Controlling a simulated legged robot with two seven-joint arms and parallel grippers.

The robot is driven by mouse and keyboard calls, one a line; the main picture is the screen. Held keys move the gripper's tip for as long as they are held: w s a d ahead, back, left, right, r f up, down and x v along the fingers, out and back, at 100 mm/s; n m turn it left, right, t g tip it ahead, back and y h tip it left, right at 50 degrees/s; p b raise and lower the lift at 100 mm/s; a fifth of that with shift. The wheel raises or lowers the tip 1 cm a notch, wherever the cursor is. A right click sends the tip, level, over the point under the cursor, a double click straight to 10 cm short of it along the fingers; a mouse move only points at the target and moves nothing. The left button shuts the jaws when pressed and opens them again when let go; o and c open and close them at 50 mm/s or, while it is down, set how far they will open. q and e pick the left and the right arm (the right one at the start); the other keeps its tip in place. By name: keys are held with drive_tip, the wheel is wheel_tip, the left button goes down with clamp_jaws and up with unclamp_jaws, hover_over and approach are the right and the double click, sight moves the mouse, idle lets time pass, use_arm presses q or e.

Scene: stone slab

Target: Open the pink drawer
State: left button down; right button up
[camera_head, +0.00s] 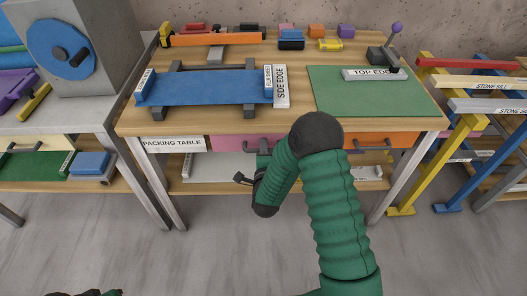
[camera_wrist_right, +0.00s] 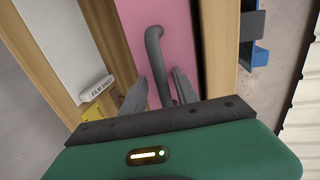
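The pink drawer (camera_head: 232,143) is in the front of the packing table, between the name label and the orange drawer, and looks closed. In the right wrist view its pink front (camera_wrist_right: 184,40) fills the upper middle, with a grey bar handle (camera_wrist_right: 155,52) on it. My right gripper (camera_wrist_right: 160,88) is open, with one finger on each side of the handle's near end; contact is not clear. In the head view the right gripper (camera_head: 243,180) is partly hidden by my arm, below the drawer. Only a sliver of my left arm shows at the bottom left edge.
The orange drawer (camera_head: 385,140) is to the right, partly behind my arm. A low shelf with a pale slab (camera_head: 215,170) lies under the drawers. The floor in front is clear.

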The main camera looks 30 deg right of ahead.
drive_tip(key=shift+w+a+r, duration=0.1)
drive_tip(key=shift+a+r, duration=0.15)
drive_tip(key=shift+a, duration=0.3)
drive_tip(key=shift+c, duration=0.3)
drive_tip(key=c, duration=0.5)
drive_tip(key=shift+d, duration=0.15)
drive_tip(key=shift+c, duration=1)
drive_tip(key=shift+d, duration=0.15)
clamp_jaws()
drive_tip(key=shift+f, duration=0.15)
